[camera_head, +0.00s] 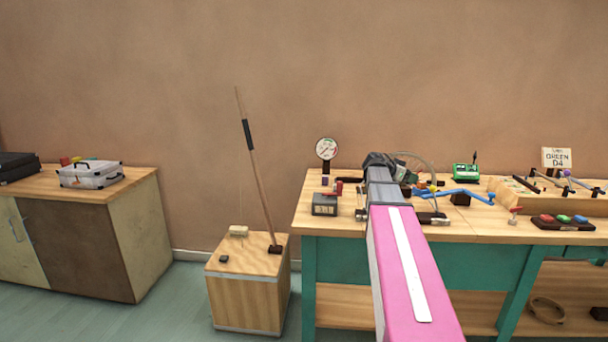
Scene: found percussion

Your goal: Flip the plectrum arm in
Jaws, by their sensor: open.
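My pink arm reaches away from me over the workbench. My gripper (384,160) is the dark end of it, above the back part of the bench; its fingers are small and mostly hidden by the wrist. A thin wheel-like hoop (433,166) stands just right of my gripper and is partly covered by it. Small red, yellow and blue parts (433,187) sit at its foot. I cannot tell for sure which part is the plectrum arm, or how it is turned. I see nothing held.
The bench (480,229) also carries a round gauge (326,149), a dark box (324,205), a blue bent bar (465,194), a green device (465,172) and a coloured button board (563,223). A wooden box (248,290) with a tall stick (258,180) stands left of the bench.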

